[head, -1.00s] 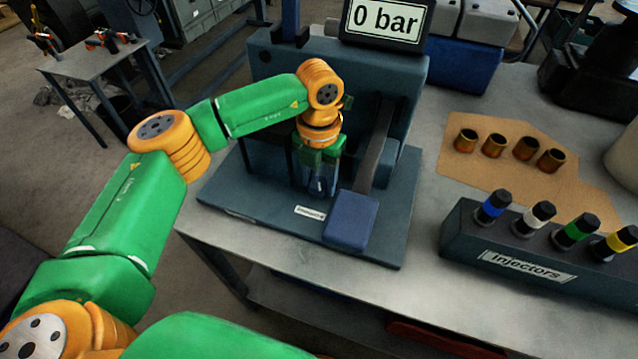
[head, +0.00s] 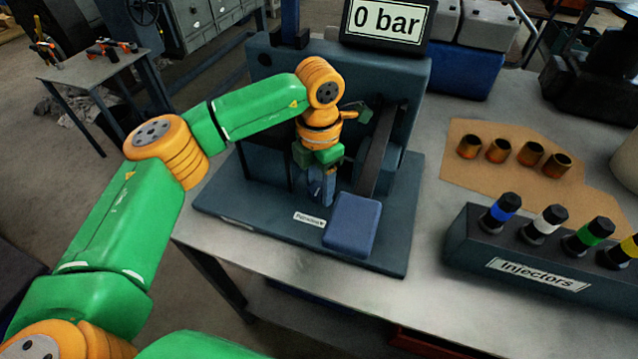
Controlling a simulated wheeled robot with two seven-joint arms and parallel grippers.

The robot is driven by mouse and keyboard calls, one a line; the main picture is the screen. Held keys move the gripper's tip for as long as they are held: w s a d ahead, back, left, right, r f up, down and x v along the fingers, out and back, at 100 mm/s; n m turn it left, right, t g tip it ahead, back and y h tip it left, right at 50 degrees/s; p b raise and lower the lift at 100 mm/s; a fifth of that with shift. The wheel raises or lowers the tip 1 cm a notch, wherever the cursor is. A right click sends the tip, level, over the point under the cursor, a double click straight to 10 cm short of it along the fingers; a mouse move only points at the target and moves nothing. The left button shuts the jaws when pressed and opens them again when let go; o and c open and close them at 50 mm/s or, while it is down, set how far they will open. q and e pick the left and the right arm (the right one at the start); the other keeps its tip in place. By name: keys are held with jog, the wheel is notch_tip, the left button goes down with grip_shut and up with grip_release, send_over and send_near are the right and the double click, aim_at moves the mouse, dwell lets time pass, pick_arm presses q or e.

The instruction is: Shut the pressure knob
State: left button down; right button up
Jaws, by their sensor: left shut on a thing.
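The test stand (head: 375,250) is a dark blue-grey block with a base plate on the bench, and its display (head: 388,20) reads "0 bar". My left gripper (head: 320,192) points down over the base plate, just behind a small white label (head: 309,219) whose text is hard to read. Its fingers are shut on a small upright part there, apparently the pressure knob, which the fingers almost wholly hide. A blue pad on a dark lever (head: 352,222) lies close to the right of the fingers. My right gripper is out of view.
A dark rack labelled "Injectors" (head: 535,274) holds several colour-banded injectors at the right. Several brass sleeves (head: 530,153) stand on brown cardboard (head: 465,133) behind it. The grey bench (head: 420,290) is clear between stand and rack.

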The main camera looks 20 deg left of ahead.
aim_at(319, 188)
pick_arm(q)
jog(key=shift+c, duration=1.5)
grip_release()
notch_tip(319, 188, up, 7)
jog(key=shift+r+b, duration=0.1)
jog(key=shift+b, duration=0.45)
